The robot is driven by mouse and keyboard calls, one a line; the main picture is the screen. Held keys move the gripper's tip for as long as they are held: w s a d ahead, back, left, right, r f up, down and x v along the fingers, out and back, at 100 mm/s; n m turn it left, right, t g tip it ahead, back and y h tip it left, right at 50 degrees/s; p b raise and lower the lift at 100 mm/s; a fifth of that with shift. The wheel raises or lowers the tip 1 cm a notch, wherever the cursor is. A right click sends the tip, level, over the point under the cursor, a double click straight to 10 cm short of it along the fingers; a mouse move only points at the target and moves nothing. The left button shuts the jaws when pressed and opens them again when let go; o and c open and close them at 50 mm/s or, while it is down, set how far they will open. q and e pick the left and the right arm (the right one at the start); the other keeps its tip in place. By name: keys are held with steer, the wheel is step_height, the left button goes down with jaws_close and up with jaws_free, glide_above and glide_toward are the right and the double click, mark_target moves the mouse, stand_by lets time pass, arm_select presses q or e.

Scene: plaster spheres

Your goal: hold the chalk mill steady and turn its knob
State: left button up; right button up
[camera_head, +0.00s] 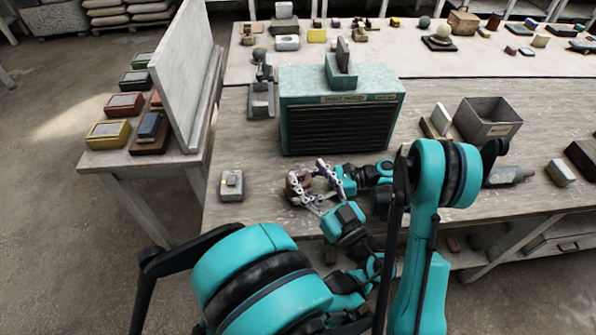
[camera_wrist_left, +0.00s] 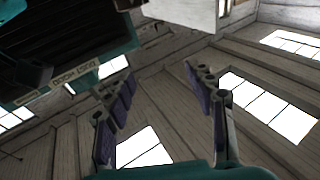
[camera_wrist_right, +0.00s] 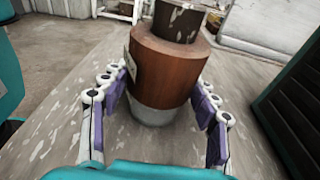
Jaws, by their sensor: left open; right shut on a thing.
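The chalk mill (camera_head: 296,184) is a small brown body near the table's front edge, partly hidden by gripper fingers. In the right wrist view the mill (camera_wrist_right: 168,68) stands upright, a brown cylinder with a pale base and a narrower dark, white-specked part on top; its upper end is cut off. My right gripper (camera_wrist_right: 165,98) has its fingers on both sides of the mill, shut on it low down. My left gripper (camera_head: 314,193) is close beside the mill on the near side. In the left wrist view the left gripper (camera_wrist_left: 158,80) is open and empty, facing upward.
A teal slatted box (camera_head: 340,110) stands behind the mill. A small pale block (camera_head: 232,185) lies to the left, and a grey metal bin (camera_head: 488,120) stands to the right. A side table with coloured boxes (camera_head: 108,133) and a leaning board (camera_head: 183,75) is at left.

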mark_target(303, 178)
arm_select(q)
steer(key=s+d+f+n+g, duration=0.1)
steer(key=s+d+f+g, duration=0.2)
steer(key=f, duration=0.4)
steer(key=shift+t, duration=0.3)
steer(key=x, duration=1.1)
steer(key=shift+w+d+f, duration=0.2)
steer(key=shift+w+f, duration=0.05)
steer(key=shift+w, duration=0.3)
steer(key=c, duration=1.2)
